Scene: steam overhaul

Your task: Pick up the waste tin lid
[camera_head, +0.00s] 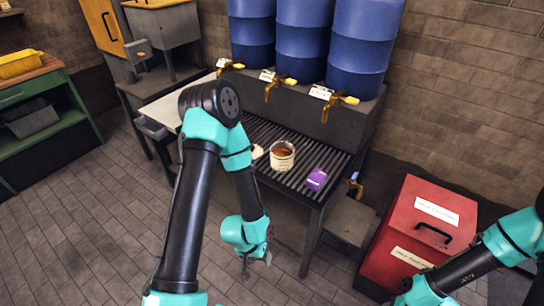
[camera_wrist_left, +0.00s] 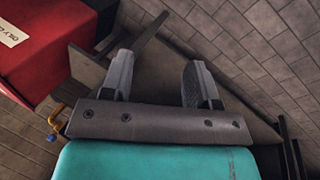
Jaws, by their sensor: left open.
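The red waste tin (camera_head: 392,262) stands at the right of the head view. Its lid (camera_head: 447,192) is red, looks closed, and carries a white label and a black handle (camera_head: 433,236). Part of the red tin with a label also shows at the upper left of the left wrist view (camera_wrist_left: 55,45); the handle is not seen there. My left gripper (camera_head: 256,256) hangs low in front of the drain bench, left of the tin and apart from it. In the left wrist view its two fingers (camera_wrist_left: 158,82) are spread with nothing between them. My right gripper is not visible.
Blue drums (camera_head: 359,45) with taps stand behind. A grey low shelf (camera_head: 350,220) lies between bench and tin. My right arm is at lower right, near the tin.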

